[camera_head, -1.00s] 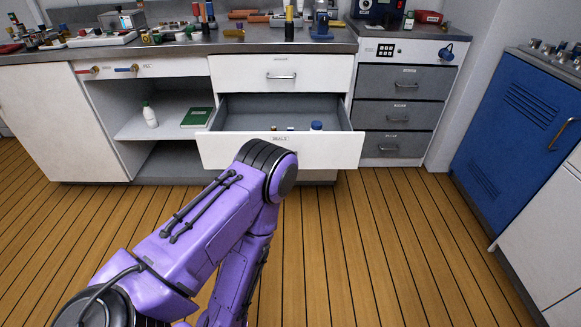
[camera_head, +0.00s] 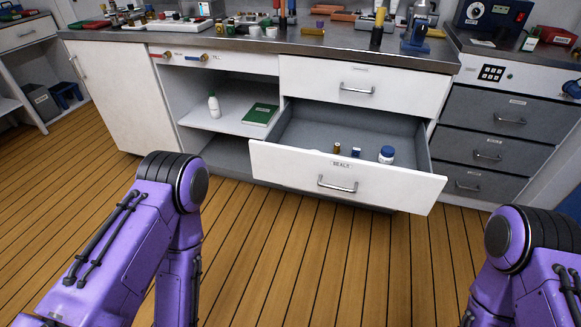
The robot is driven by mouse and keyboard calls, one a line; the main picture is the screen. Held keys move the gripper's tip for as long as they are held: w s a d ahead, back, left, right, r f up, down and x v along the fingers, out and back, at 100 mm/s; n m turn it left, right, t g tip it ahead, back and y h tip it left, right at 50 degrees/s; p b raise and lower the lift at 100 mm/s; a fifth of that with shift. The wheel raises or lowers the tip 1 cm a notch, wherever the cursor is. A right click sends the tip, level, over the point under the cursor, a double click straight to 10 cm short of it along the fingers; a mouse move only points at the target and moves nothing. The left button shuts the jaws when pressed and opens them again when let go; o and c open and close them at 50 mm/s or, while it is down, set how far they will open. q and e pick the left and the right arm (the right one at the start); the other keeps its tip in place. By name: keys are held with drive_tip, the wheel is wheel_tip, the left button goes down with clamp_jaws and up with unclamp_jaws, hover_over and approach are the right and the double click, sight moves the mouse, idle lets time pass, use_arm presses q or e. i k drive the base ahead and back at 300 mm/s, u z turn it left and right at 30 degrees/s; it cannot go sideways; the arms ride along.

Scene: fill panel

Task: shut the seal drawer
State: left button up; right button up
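The seal drawer (camera_head: 290,170) is a white-fronted drawer pulled well out of the cabinet, below a shut white drawer (camera_head: 350,84). Its label reads like "SEALS", and its bar handle (camera_head: 337,184) is in full view. Inside it stand a blue-capped white jar (camera_head: 386,155) and smaller items. My two purple arms come up in the lower left and lower right, apart from the drawer. Neither gripper shows; both lie below the picture edge or behind the arms.
The counter (camera_head: 250,42) above holds tools and bottles. Open shelves left of the drawer hold a white bottle (camera_head: 214,106) and a green book (camera_head: 261,115). Grey drawers (camera_head: 488,152) stand shut on the right. The wooden floor (camera_head: 290,240) before the drawer is clear.

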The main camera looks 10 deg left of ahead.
sight(284, 157)
drive_tip(key=u, duration=0.25)
drive_tip(key=i, duration=1.2)
drive_tip(key=z, duration=0.5)
drive_tip(key=k, duration=0.2)
drive_tip(key=z, duration=1.05)
drive_tip(key=k, duration=1.15)
drive_tip(key=z, duration=0.05)
drive_tip(key=i, duration=0.85)
drive_tip(key=u, duration=0.6)
